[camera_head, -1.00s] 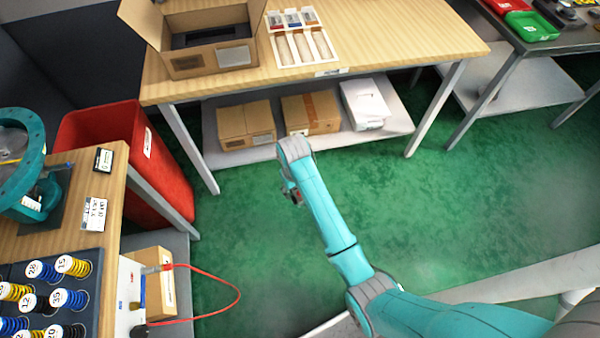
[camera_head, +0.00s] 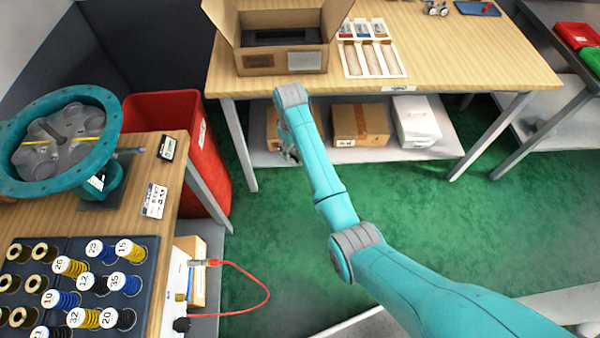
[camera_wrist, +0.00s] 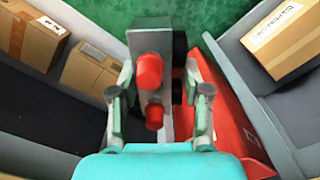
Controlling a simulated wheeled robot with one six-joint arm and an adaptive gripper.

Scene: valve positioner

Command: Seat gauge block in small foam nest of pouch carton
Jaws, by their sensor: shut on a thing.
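In the wrist view, my gripper (camera_wrist: 160,100) is shut on a grey gauge block (camera_wrist: 153,42) with two red caps and dark parts on its right side. The head view shows my gripper (camera_head: 290,153) small and mostly behind my arm, in front of the far bench's lower shelf; the block is hard to make out there. The pouch carton (camera_head: 255,62) appears to be the open cardboard box on the far bench, its flaps spread. Its inside shows a dark insert (camera_head: 285,34); I cannot make out the small foam nest. The gripper is below and apart from the carton.
The far bench (camera_head: 450,60) carries a white tray (camera_head: 392,72) right of the carton. Boxes (camera_head: 360,125) sit on its lower shelf. A red bin (camera_head: 208,165) stands left. The near-left bench holds a spring rack (camera_head: 150,248) and a teal valve device (camera_head: 105,150). Green floor is clear at right.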

